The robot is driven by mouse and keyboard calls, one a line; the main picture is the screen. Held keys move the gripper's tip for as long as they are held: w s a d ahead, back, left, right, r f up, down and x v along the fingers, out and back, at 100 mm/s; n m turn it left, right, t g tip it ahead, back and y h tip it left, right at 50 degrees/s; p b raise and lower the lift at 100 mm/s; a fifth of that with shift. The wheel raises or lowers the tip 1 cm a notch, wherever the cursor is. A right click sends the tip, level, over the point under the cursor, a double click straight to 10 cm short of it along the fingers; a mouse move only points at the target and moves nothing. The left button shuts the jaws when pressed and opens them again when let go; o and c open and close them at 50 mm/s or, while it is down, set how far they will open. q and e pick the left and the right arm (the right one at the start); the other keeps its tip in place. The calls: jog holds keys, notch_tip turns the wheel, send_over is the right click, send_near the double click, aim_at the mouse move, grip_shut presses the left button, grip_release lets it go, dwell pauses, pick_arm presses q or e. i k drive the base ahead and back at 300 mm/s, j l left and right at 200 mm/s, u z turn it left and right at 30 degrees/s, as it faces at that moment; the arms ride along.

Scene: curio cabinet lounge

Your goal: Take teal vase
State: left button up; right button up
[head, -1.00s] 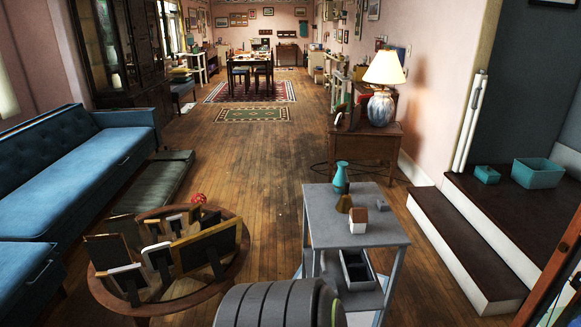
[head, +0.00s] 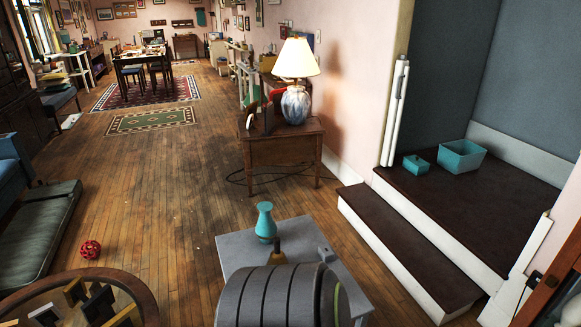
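The teal vase (head: 265,222) stands upright on the far part of a small grey cart (head: 232,248), ahead of me in the lower middle of the head view. A small brownish object (head: 277,252) stands just in front of it. A large grey ribbed part of my own body hides the near part of the cart top. Neither of my grippers shows in the head view.
A wooden side table (head: 280,150) with a lamp (head: 296,85) stands beyond the cart. Dark steps (head: 410,240) are at right, with a teal bin (head: 462,156) on the platform. A round table (head: 140,290) is at lower left. A red ball (head: 90,249) lies on open floor.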

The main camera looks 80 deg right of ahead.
aim_at(266, 229)
jog(key=l+z, duration=0.1)
jog(key=z, duration=0.3)
jog(key=l+z, duration=0.15)
jog(key=z, duration=0.7)
jog(key=i+l+z, duration=0.15)
jog(key=z, duration=0.25)
